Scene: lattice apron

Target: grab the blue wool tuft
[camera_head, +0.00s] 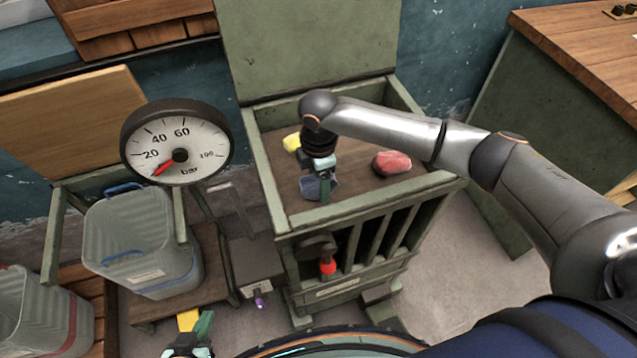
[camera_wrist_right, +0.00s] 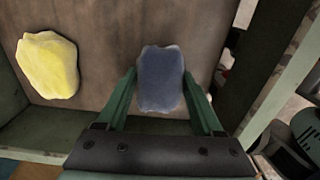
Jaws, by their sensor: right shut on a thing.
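The blue wool tuft (camera_head: 333,184) lies in the open-topped green crate with a brown floor. In the right wrist view the tuft (camera_wrist_right: 161,78) sits between the green fingers. My right gripper (camera_head: 322,190) points down into the crate and is shut on the tuft; the fingers (camera_wrist_right: 160,92) flank its sides. I cannot tell whether the tuft is clear of the crate floor. My left gripper (camera_head: 197,326) shows only partly at the bottom edge, well away from the tuft, with a yellow patch beside a green finger; its opening is unclear.
A yellow tuft (camera_head: 292,143), also in the right wrist view (camera_wrist_right: 48,65), lies close left of the blue one. A red tuft (camera_head: 392,162) lies to the right. The green crate walls (camera_head: 268,178) surround them. A pressure gauge (camera_head: 178,142) and grey bin (camera_head: 140,250) stand left.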

